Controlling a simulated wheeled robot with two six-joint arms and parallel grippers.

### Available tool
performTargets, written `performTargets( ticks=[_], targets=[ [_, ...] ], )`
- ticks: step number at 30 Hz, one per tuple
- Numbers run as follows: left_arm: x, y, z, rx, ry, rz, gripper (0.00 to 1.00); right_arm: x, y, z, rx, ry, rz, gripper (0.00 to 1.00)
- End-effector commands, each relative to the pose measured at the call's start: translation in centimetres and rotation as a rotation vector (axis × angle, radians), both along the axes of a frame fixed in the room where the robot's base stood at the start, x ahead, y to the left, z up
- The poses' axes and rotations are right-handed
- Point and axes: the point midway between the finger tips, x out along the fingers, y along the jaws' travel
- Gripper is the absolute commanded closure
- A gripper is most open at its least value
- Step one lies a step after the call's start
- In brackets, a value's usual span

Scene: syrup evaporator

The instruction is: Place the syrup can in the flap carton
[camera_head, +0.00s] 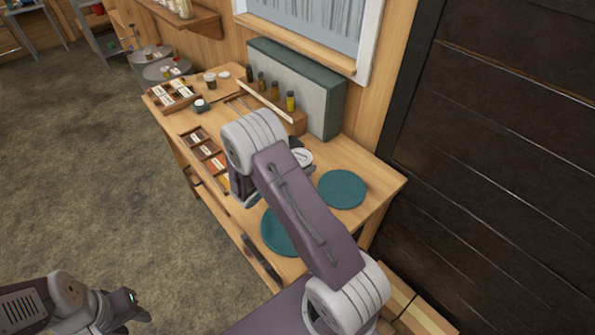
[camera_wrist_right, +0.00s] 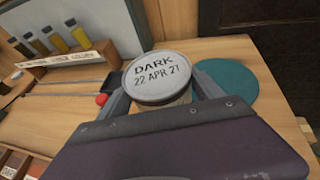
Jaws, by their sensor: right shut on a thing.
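The syrup can (camera_wrist_right: 160,76) has a pale round lid reading "DARK 22 APR 21". My right gripper (camera_wrist_right: 165,96) is shut on it, with a finger on each side. A tan cardboard shape, likely the flap carton (camera_head: 426,318), shows partly at the lower right beside my arm. My left gripper (camera_head: 128,304) is low at the left, away from the bench; its jaws are too unclear to read.
The wooden workbench (camera_head: 385,187) carries two teal discs, one right of the can (camera_head: 342,188) and one nearer the front (camera_head: 278,236). A rack of sample bottles (camera_head: 290,101) stands before a grey-green panel (camera_head: 300,85). Compartment trays (camera_head: 204,150) line the front left. Floor at left is clear.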

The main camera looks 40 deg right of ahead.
Motion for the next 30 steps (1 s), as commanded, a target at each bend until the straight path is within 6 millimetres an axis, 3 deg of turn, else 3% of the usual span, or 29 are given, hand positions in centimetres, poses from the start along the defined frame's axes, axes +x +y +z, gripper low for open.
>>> performTargets(
  ticks=[6,14,26,27,29,30],
  targets=[
    [0.0,0.0,0.2,0.000,0.000,0.000,0.64,0.5,0.2,-0.5,-0.003,0.000,-0.001,0.97],
    [0.0,0.0,1.0,0.000,0.000,0.000,0.64,0.5,0.2,-4.0,-0.004,0.000,-0.001,0.97],
    [0.0,0.0,0.3,0.000,0.000,0.000,0.64,0.5,0.2,-4.7,-0.004,-0.002,0.000,0.97],
    [0.0,0.0,0.4,0.000,0.000,0.000,0.64,0.4,0.2,-4.8,0.000,0.000,-0.001,0.19],
    [0.0,0.0,0.5,0.000,0.000,0.000,0.64,0.4,0.2,-4.7,0.000,0.001,-0.001,0.03],
    [0.0,0.0,0.5,0.000,0.000,0.000,0.64,0.4,0.2,-4.7,0.000,0.001,-0.001,0.03]
  ],
)
